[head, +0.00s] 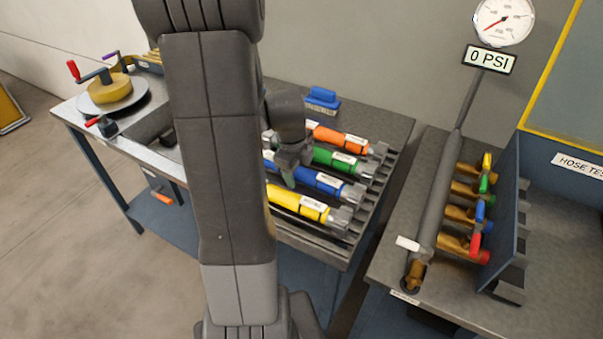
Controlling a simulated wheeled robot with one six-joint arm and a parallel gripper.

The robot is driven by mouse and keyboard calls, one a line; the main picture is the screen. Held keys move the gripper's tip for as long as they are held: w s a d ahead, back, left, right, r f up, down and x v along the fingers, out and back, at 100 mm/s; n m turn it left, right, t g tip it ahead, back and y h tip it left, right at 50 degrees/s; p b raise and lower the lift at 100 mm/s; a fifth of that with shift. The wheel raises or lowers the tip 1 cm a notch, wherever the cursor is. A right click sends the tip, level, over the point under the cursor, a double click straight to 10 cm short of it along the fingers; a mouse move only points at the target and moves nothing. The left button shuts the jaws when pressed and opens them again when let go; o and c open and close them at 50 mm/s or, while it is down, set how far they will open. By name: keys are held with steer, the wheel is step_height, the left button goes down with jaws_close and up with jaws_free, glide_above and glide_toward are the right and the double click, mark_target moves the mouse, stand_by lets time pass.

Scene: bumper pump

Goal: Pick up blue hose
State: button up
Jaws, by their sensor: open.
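The blue hose (327,183) lies in a slotted rack on the left workbench, between the green hose (338,160) and the yellow hose (299,202). It has a white label and a grey metal end fitting at its right. My gripper (287,176) is open and points down at the left part of the blue hose. Its fingers overlap the hose in this view; I cannot tell whether they touch it. My arm hides the left ends of the hoses.
An orange hose (340,138) lies behind the green one. A blue block (322,97) sits at the rack's back. A crank device (110,90) stands at the far left. On the right bench, a manifold with coloured valves (470,211) carries a gauge (503,18); its sign reads 0 PSI.

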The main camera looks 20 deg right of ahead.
steer(key=shift+f, duration=0.35)
jaws_close()
steer(key=shift+w+r, duration=0.1)
